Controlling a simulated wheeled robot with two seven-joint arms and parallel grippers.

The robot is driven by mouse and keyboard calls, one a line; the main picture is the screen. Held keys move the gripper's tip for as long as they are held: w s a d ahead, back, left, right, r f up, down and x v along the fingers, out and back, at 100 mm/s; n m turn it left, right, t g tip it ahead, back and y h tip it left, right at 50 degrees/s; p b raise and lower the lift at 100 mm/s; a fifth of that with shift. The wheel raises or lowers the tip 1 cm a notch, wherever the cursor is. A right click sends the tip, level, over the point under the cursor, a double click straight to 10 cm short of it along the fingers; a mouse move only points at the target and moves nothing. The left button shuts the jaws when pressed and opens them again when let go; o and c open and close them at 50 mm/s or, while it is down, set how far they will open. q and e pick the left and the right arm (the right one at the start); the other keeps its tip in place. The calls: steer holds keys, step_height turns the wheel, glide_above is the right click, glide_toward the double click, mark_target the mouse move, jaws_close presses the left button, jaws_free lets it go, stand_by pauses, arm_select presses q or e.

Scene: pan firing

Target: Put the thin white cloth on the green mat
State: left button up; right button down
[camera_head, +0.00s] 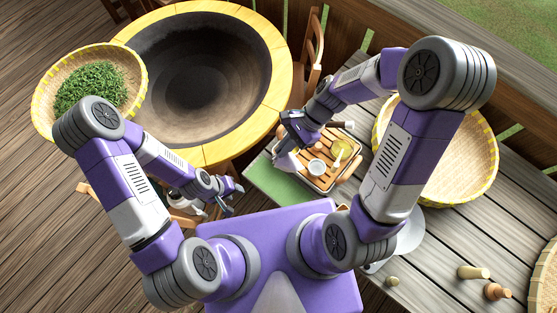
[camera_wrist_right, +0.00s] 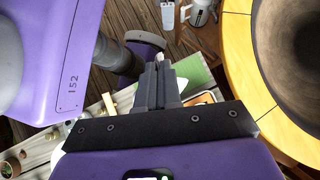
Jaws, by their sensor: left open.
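The green mat (camera_head: 277,188) lies on the near left end of the grey plank table, partly covered by a wooden tray. It also shows in the right wrist view (camera_wrist_right: 197,76). A thin white cloth (camera_head: 287,161) hangs beneath my right gripper (camera_head: 291,137), above the mat's far edge by the tray. In the right wrist view my right gripper's fingers (camera_wrist_right: 158,85) are together, with white showing beside them. My left gripper (camera_head: 228,198) is open and empty, left of the mat and apart from it.
The wooden tray (camera_head: 342,172) holds a small cup and a yellow-green dish. A large pan (camera_head: 190,80) in a yellow round stand is at back left. A basket of green leaves (camera_head: 93,85) is at left, an empty basket (camera_head: 460,160) at right. Small wooden pieces (camera_head: 472,272) lie at front right.

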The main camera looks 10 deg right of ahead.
step_height(320, 180, down, 7)
steer(key=b, duration=0.6)
steer(key=shift+f, duration=0.15)
steer(key=shift+w, duration=0.1)
steer(key=w+d+n+g+h, duration=0.1)
steer(key=w+d+n+g, duration=0.15)
steer(key=w, duration=1.35)
steer(key=s+a+f, duration=0.2)
steer(key=s+f, duration=1)
steer(key=s, duration=0.1)
steer(key=s+a+f, duration=0.3)
steer(key=s+f, duration=1)
steer(key=s, duration=0.1)
steer(key=shift+s+a+n, duration=0.25)
steer(key=shift+a+n, duration=0.05)
steer(key=shift+n, duration=0.05)
steer(key=shift+t, duration=0.25)
